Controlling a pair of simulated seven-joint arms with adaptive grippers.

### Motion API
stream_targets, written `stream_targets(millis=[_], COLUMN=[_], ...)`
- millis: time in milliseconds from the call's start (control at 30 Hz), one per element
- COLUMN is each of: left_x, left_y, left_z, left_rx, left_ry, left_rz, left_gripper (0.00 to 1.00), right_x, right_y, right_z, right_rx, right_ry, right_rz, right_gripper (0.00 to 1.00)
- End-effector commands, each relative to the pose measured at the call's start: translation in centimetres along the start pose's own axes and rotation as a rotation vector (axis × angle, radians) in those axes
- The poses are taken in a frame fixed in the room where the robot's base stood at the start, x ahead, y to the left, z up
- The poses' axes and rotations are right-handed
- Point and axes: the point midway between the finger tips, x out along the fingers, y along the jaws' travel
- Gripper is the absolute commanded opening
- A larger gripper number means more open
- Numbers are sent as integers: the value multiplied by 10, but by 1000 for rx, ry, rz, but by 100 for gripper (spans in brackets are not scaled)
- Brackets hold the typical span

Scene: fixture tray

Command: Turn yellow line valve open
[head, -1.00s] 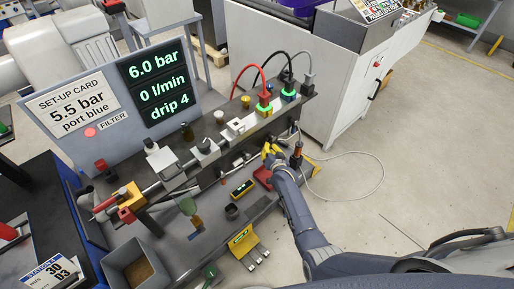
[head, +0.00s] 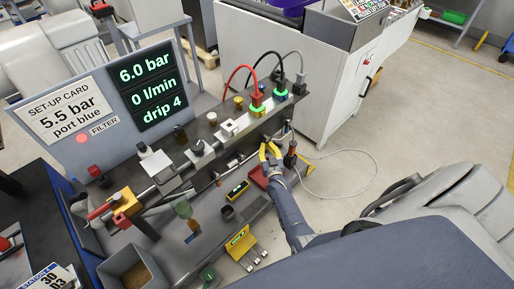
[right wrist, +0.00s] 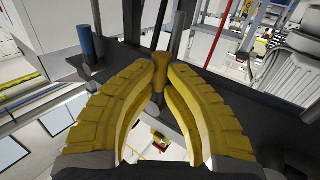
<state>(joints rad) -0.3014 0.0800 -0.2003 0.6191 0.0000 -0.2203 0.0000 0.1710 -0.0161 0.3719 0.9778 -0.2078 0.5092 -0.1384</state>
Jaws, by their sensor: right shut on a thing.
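My right gripper (head: 269,153) has yellow ribbed fingers and is at the right end of the dark fixture panel, low on its front side. In the right wrist view its fingertips (right wrist: 162,82) close on a small yellow-brown cylindrical piece (right wrist: 160,66). In the head view that piece is too small to make out between the fingers. I cannot tell from its shape whether it is the yellow line valve's handle. A yellow block (head: 125,200) with red parts sits at the fixture's left end. My left gripper is not in view.
The display (head: 148,85) reads 6.0 bar, 0 l/min, drip 4. Red, black and grey hoses rise from plugs (head: 256,100) above my right gripper. A thin cable loops on the floor.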

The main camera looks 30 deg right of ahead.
Motion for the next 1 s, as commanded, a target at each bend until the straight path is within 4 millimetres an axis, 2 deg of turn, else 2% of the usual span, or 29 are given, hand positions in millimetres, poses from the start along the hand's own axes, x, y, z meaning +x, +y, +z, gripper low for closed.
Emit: stream_targets(millis=[467, 500, 633, 1000], left_x=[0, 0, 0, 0], left_y=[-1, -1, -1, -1], left_z=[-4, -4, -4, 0], left_rx=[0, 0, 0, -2], left_ry=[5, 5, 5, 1], left_rz=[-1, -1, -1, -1], left_gripper=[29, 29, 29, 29], right_x=[3, 3, 2, -4], right_y=[4, 4, 5, 5], right_z=[-4, -4, -3, -1], right_rx=[-11, -11, -11, -10], right_ry=[12, 12, 10, 7], right_rz=[4, 5, 5, 6], right_gripper=[0, 15, 29, 29])
